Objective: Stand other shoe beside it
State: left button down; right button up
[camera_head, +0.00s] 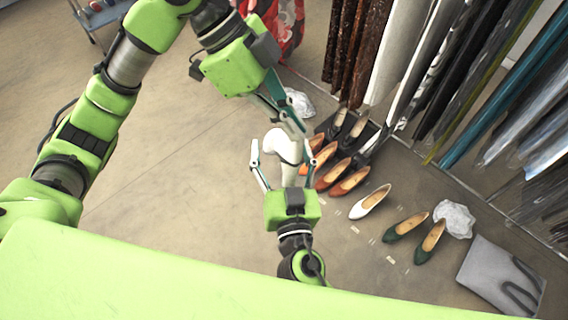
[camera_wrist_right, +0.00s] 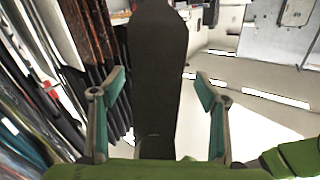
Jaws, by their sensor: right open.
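A white pump (camera_head: 370,202) stands on the floor in a row of shoes in the head view. A second white shoe (camera_head: 278,146) is in the air, left of that row. My left gripper (camera_head: 291,122) comes down from above and appears shut on it; its fingertips partly overlap the shoe. My right gripper (camera_head: 281,152) points up from below, its open fingers on either side of the shoe, apart from it. In the right wrist view the shoe's dark sole (camera_wrist_right: 158,75) stands upright between the two open fingers (camera_wrist_right: 158,100).
Orange-brown pumps (camera_head: 333,174) are left of the white pump and dark green pumps (camera_head: 405,227) right of it. Crumpled white paper (camera_head: 455,220) and a grey bag (camera_head: 502,275) lie further right. Hanging clothes (camera_head: 440,60) line the back. The floor at left is clear.

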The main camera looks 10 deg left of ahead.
jog(key=shift+w+a, duration=0.15)
jog(key=shift+w, duration=0.15)
jog(key=c, duration=1.3)
pick_arm(q)
jog(key=c, duration=2.2)
grip_release()
pick_arm(e)
jog(key=shift+c, duration=0.3)
pick_arm(q)
jog(key=shift+r, duration=0.15)
jog(key=v, duration=1.2)
